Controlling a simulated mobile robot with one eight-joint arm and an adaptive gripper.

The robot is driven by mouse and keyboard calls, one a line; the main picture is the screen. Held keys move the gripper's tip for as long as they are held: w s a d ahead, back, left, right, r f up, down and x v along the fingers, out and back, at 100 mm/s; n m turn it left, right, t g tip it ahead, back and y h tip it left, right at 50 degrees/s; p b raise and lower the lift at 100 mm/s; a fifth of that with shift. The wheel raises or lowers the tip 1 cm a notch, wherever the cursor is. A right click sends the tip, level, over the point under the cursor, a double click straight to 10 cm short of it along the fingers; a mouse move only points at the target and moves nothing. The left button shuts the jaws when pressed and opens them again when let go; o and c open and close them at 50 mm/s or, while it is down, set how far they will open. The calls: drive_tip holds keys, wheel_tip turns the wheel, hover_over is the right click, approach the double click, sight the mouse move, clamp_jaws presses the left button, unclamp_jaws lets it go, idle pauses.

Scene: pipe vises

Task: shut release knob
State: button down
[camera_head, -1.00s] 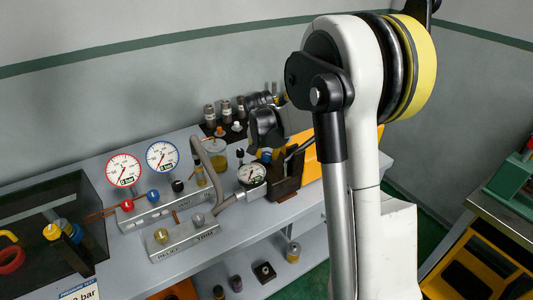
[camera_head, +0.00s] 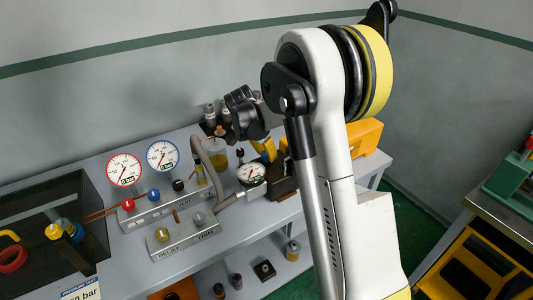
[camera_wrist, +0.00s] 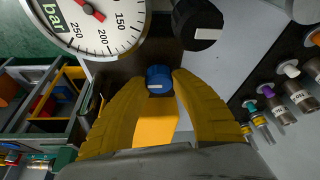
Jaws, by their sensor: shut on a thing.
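In the wrist view a small blue knob (camera_wrist: 159,78) with a white mark sits between the tips of my gripper (camera_wrist: 159,84). Its two yellow fingers are shut on the knob from both sides. A larger black knob (camera_wrist: 198,22) with a white bar sits just above and to the right. No label shows which one is the release knob. A pressure gauge (camera_wrist: 95,20) marked in bar is at the upper left.
A block with a red-rimmed gauge (camera_head: 124,170) and a blue-rimmed gauge (camera_head: 162,156) stands to the left on the grey bench. A relief and trim block (camera_head: 186,236) is in front. A yellow-orange case (camera_head: 365,138) is on the right. Small bottles (camera_wrist: 300,95) show in the wrist view.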

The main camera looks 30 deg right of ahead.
idle(0.4)
drive_tip(key=c, duration=1)
unclamp_jaws()
drive_tip(key=shift+c, duration=0.2)
drive_tip(key=v, duration=1.2)
